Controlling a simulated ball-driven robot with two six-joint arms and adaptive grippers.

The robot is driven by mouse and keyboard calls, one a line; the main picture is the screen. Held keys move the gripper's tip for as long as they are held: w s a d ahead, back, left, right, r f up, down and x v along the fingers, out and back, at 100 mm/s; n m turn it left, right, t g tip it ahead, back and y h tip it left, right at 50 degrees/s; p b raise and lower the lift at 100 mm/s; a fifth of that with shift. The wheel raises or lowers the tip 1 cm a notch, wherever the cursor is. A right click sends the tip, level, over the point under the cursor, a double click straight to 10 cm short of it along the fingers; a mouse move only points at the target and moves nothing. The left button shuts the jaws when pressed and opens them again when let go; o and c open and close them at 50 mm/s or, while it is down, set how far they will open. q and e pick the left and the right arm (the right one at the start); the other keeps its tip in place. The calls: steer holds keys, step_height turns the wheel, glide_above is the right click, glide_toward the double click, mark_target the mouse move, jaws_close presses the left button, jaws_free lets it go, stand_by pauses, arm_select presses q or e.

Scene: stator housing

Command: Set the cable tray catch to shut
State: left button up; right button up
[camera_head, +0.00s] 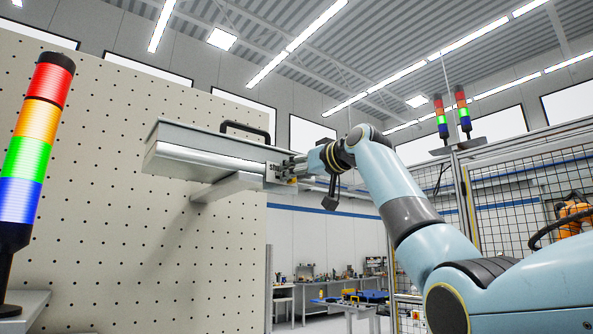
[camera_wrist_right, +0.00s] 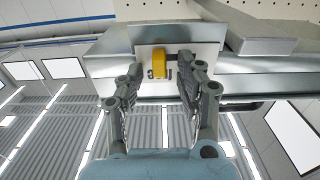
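The cable tray (camera_head: 200,153) is a long grey metal box fixed to the pegboard wall, with a flat end face towards the right. In the right wrist view, a yellow catch (camera_wrist_right: 160,63) sits on a pale label plate (camera_wrist_right: 204,52) on the tray's end. Dark lettering on the plate is partly covered by the catch and a finger, so I cannot read it fully. My right gripper (camera_head: 285,170) is at this end face. In the right wrist view its fingers (camera_wrist_right: 160,72) are spread on either side of the catch, with nothing gripped. My left gripper is not in view.
A black handle (camera_head: 246,131) rises from the tray's top, and a pale bracket (camera_head: 232,186) supports it below. A signal tower (camera_head: 35,140) stands at the left front. A wire fence (camera_head: 530,190) and workbenches (camera_head: 350,303) are farther back.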

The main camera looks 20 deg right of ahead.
jaws_close()
stand_by(0.3)
